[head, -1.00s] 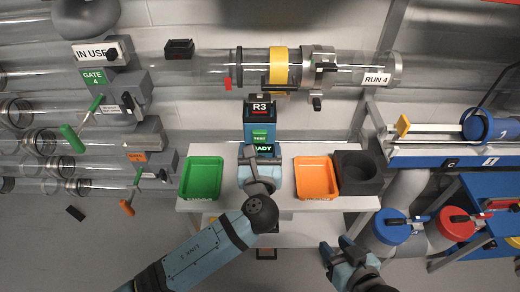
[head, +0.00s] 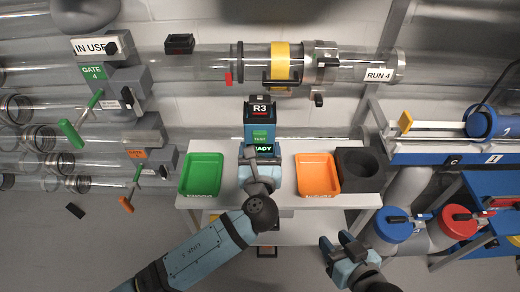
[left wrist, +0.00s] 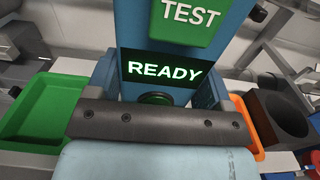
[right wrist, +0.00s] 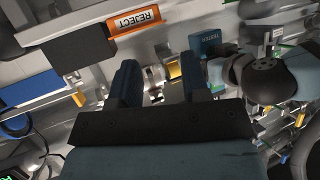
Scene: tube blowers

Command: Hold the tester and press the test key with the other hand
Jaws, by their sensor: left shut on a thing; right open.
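The tester (head: 259,118) is a blue upright box with a black top marked R3, standing over the white shelf in the head view. Its green TEST key (left wrist: 186,18) is above a dark screen (left wrist: 163,71) that reads READY in green. My left gripper (head: 259,155) is shut on the tester's lower part, below the screen; its fingers largely hide that part. My right gripper (head: 338,242) is open and empty, low and to the right, in front of the shelf and apart from the tester. Its two fingers (right wrist: 158,85) show spread in the right wrist view.
A green tray (head: 202,174) stands left of the tester and an orange tray (head: 318,174) right of it. Clear tubes with a yellow band (head: 280,66) run behind. Blue and red lidded canisters (head: 392,225) stand at right.

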